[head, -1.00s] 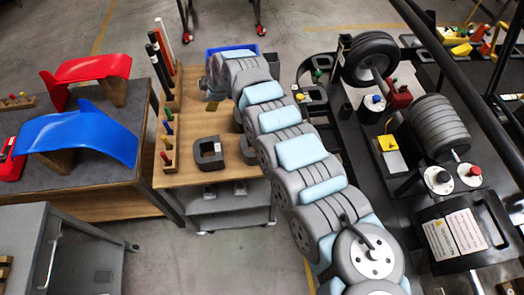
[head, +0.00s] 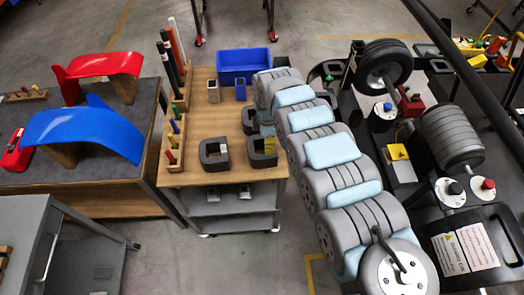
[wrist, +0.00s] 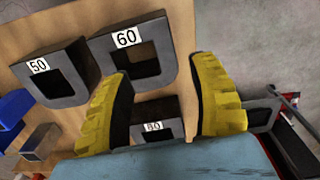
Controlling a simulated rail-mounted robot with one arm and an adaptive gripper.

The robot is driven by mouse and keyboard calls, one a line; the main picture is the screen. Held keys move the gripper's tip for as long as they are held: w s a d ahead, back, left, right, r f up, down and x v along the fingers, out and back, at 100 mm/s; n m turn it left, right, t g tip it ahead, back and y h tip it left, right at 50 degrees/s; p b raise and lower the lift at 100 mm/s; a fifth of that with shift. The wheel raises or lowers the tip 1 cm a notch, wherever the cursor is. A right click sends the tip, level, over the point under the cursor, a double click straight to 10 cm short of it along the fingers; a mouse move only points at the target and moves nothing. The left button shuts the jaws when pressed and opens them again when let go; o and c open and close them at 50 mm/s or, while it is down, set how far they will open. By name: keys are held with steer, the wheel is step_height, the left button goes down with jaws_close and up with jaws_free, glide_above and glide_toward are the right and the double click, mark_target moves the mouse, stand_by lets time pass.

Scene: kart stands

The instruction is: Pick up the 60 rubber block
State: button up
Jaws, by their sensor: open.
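In the wrist view, the dark grey 60 block (wrist: 166,75) sits on the wooden tabletop, with a square opening and a white "60" label. My gripper (wrist: 162,69) is open, with its two yellow-padded fingers wide apart. The left finger overlaps the block's lower left edge; the right finger is beside its right edge in the picture. Nothing is held between them. I cannot tell whether they touch the block.
A 50 block (wrist: 60,85) stands left of the 60 block. Another block (wrist: 146,110) with a hard-to-read label lies below, between the fingers. The wooden trolley top (head: 205,125) also holds a blue bin (head: 232,72), small boxes and a peg rack (head: 171,140).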

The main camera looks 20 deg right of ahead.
mark_target(263, 156)
step_height(263, 156, down, 5)
steer(key=shift+f, duration=0.1)
steer(key=shift+s+a+f, duration=0.1)
steer(key=shift+a+f, duration=0.15)
steer(key=shift+f, duration=0.4)
steer(key=shift+s+a+f, duration=0.1)
steer(key=shift+a+f, duration=0.1)
steer(key=shift+f, duration=0.5)
steer(key=shift+a+f, duration=0.25)
steer(key=shift+f, duration=0.4)
steer(key=shift+d+f, duration=0.1)
steer(key=shift+f, duration=0.45)
jaws_close()
